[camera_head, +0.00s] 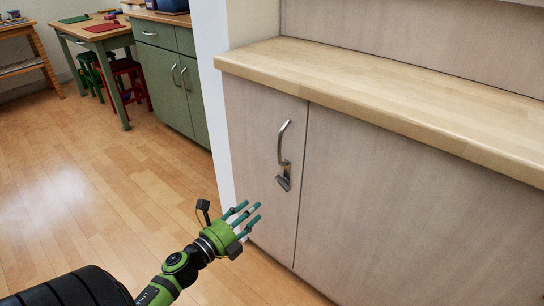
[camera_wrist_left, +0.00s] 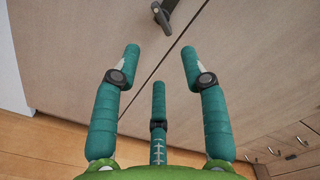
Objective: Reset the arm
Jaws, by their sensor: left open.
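My left arm comes in from the lower left in the head view. Its green and teal gripper (camera_head: 246,213) is open and empty, low in front of a pale wood cabinet (camera_head: 390,200). In the left wrist view the teal fingers (camera_wrist_left: 160,65) are spread apart with nothing between them, facing the cabinet front. The curved metal cabinet handle (camera_head: 284,143) is above and to the right of the gripper, apart from it. A grey metal latch piece (camera_head: 284,180) hangs just below the handle; a grey metal piece (camera_wrist_left: 161,15) also shows at the wrist view's top. My right gripper is out of view.
A wooden countertop (camera_head: 400,90) overhangs the cabinet. A white wall edge (camera_head: 211,80) stands at its left. Green cabinets (camera_head: 172,80), a table with green legs (camera_head: 95,32) and red and green stools (camera_head: 128,80) are farther back. The wooden floor (camera_head: 90,190) at left is clear.

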